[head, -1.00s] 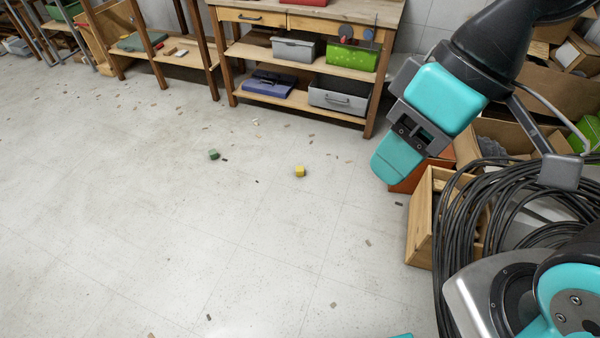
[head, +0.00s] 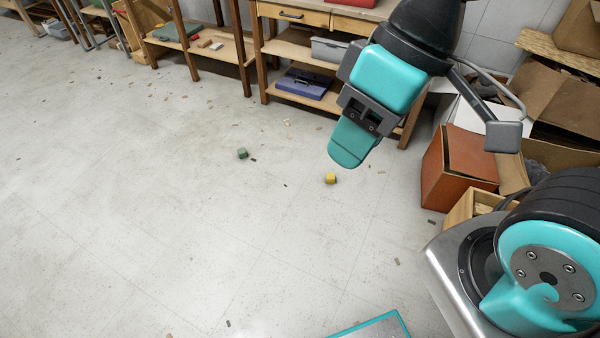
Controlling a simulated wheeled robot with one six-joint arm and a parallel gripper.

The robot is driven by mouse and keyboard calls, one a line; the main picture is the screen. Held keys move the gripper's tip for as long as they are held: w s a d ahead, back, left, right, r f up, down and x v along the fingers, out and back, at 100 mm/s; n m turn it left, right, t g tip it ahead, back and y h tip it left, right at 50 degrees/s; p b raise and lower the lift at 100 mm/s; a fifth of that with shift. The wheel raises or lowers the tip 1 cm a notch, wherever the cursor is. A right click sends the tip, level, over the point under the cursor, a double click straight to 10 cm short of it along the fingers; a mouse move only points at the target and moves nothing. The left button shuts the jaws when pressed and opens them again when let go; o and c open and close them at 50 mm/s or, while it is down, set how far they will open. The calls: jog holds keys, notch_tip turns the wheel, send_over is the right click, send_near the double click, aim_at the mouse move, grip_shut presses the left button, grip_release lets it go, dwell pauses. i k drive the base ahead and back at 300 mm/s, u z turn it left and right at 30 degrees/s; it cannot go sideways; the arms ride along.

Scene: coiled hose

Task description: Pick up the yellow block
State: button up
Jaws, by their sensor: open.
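The yellow block (head: 330,178) is a small cube lying on the pale grey floor, right of the middle of the head view. My gripper (head: 348,152), teal and dark grey, shows just above the block in the picture. It appears raised well above the floor, nearer to the camera than the block. The jaws are open and nothing shows between them. A green block (head: 242,153) lies on the floor to the left of the yellow one.
An orange-brown box (head: 458,168) and cardboard boxes (head: 560,70) crowd the right. Small chips are scattered about. The floor at left and front is mostly clear.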

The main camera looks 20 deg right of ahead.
aim_at(330, 178)
jog(key=u, duration=0.35)
jog(key=i, duration=2.05)
jog(key=z, duration=0.65)
jog(key=i, duration=0.3)
jog(key=z, duration=0.15)
